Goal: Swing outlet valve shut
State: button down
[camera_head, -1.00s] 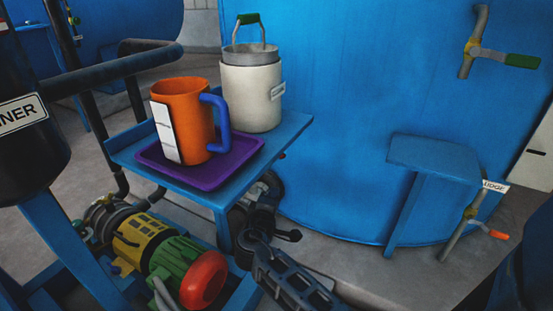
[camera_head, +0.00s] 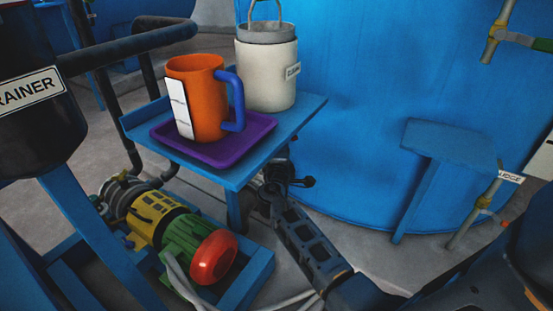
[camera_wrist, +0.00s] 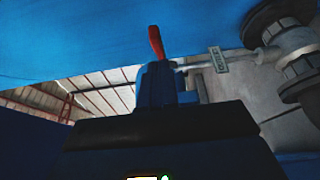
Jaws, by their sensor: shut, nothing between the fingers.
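In the wrist view a red lever (camera_wrist: 157,42) stands nearly upright, across the line of a thin pale pipe (camera_wrist: 235,56). A small tag (camera_wrist: 217,59) hangs at this pipe; its lettering is too blurred to read surely, so I take the lever to be the outlet valve's. My gripper (camera_wrist: 165,85) is shut and empty, its blue fingers just below the lever in the picture. The fingers hide the lever's lower end and the valve body. I cannot tell whether they touch it. The head view does not clearly show this valve or the fingertips.
A large blue tank (camera_head: 360,100) fills the head view's back. A blue cart shelf (camera_head: 305,110) carries a purple tray (camera_head: 225,152), orange mug (camera_head: 205,95) and white canister (camera_head: 265,75). A pump (camera_head: 180,235) stands below. A flanged pipe (camera_wrist: 290,45) is nearby.

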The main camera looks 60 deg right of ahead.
jog(key=shift+s+d, duration=0.3)
jog(key=shift+d, duration=0.2)
jog(key=shift+s+d, duration=0.25)
jog(key=shift+d, duration=0.25)
jog(key=s+d+b, duration=0.2)
jog(key=s+d, duration=0.2)
jog(key=d, duration=0.3)
jog(key=shift+d+b, duration=0.2)
jog(key=shift+b, duration=0.15)
